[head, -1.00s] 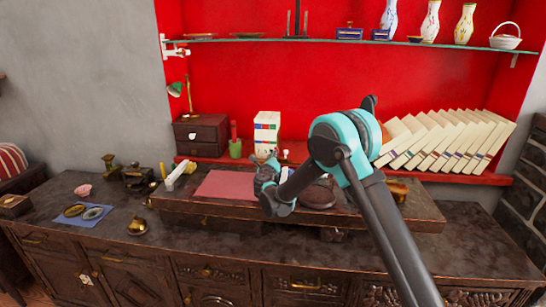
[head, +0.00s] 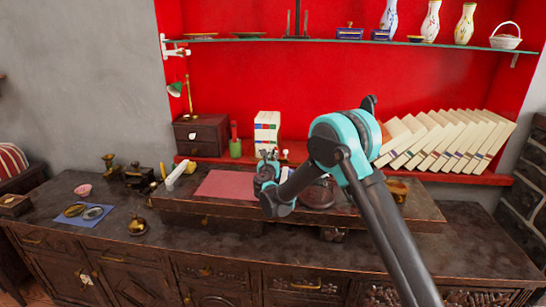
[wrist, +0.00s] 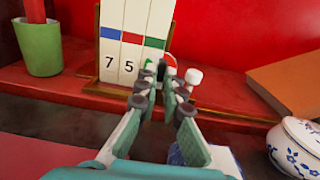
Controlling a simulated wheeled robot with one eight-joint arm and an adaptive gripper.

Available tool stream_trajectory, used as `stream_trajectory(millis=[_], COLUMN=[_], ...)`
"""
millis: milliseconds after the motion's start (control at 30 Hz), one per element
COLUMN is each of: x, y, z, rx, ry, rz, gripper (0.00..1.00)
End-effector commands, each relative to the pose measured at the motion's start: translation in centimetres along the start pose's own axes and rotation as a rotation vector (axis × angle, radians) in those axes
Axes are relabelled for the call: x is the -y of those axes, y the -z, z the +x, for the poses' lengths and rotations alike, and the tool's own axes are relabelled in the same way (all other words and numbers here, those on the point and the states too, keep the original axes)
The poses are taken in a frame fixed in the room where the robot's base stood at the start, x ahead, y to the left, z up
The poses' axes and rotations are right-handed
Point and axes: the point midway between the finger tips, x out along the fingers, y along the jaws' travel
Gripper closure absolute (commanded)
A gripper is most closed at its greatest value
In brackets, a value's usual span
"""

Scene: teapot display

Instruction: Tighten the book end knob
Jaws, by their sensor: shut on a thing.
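The book end (wrist: 100,92) is a brown stand on the red shelf. It holds several white volumes (wrist: 122,30) with blue, red and green bands; these also show in the head view (head: 266,128). The white knob (wrist: 193,76) shows at the book end's lower right front, beside my fingertips; in the head view it is a small white spot (head: 284,154). My gripper (wrist: 165,76) is shut at the knob, its fingers pointing toward the book end. The fingers hide the exact contact. It also shows in the head view (head: 268,160).
A green cup (wrist: 40,48) stands left of the book end. A blue-and-white pot (wrist: 298,145) is at the right, near a brown book (wrist: 290,80). A pink mat (head: 226,186) lies on the raised board. A row of leaning books (head: 440,142) fills the right shelf.

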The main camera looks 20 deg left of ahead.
Motion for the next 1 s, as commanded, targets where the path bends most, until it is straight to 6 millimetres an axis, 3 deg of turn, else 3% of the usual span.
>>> stream_trajectory(millis=[1000], x=[-0.14], y=[-0.08], z=[0.00], rx=[0.000], ry=[-0.001], rz=[0.965], gripper=[1.00])
